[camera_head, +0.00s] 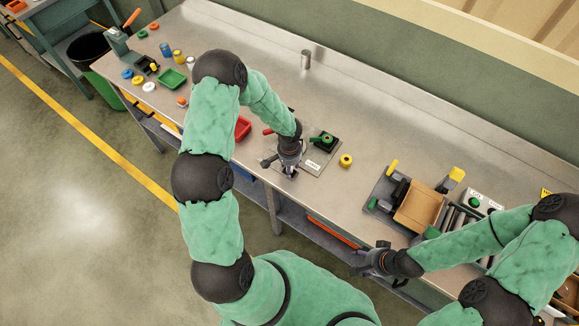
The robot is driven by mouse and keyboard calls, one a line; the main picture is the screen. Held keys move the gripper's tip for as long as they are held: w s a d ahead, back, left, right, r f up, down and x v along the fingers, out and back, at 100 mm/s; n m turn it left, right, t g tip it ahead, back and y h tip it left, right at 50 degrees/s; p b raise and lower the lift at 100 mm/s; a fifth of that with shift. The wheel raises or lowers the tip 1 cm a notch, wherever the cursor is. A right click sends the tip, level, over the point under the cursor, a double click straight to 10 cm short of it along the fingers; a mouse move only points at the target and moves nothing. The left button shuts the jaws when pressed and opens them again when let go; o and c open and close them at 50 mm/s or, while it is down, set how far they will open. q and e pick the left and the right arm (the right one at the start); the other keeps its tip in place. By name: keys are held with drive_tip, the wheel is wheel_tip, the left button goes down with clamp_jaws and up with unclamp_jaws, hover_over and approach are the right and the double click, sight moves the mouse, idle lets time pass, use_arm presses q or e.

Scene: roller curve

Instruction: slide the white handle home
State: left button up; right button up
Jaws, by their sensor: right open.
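I cannot make out a white handle; my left gripper and forearm hide part of the fixture where it may be. The grey fixture plate (309,172) lies on the bench and carries a green handle (327,139) on a black block, a red-ended handle (268,131) and a small white label (313,164). My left gripper (288,171) points down over the plate's left part; its fingers are too small and dark to tell if they touch or hold anything. My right gripper (362,262) is open, by the bench's front edge, away from the fixture.
A yellow ring (346,160) lies right of the plate and a metal cylinder (306,59) stands behind. A red tray (243,128) is partly behind my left arm. A cardboard box (418,207) sits by the rollers at right.

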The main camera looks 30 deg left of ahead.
use_arm(q)
drive_tip(key=shift+f, duration=0.1)
clamp_jaws()
drive_tip(key=a, duration=0.7)
drive_tip(key=w+a, duration=0.1)
drive_tip(key=a, duration=0.3)
drive_tip(key=shift+a, duration=0.15)
drive_tip(key=shift+c, duration=0.7)
unclamp_jaws()
drive_tip(key=shift+a, duration=0.1)
drive_tip(key=shift+o, duration=0.7)
drive_tip(key=shift+a, duration=0.1)
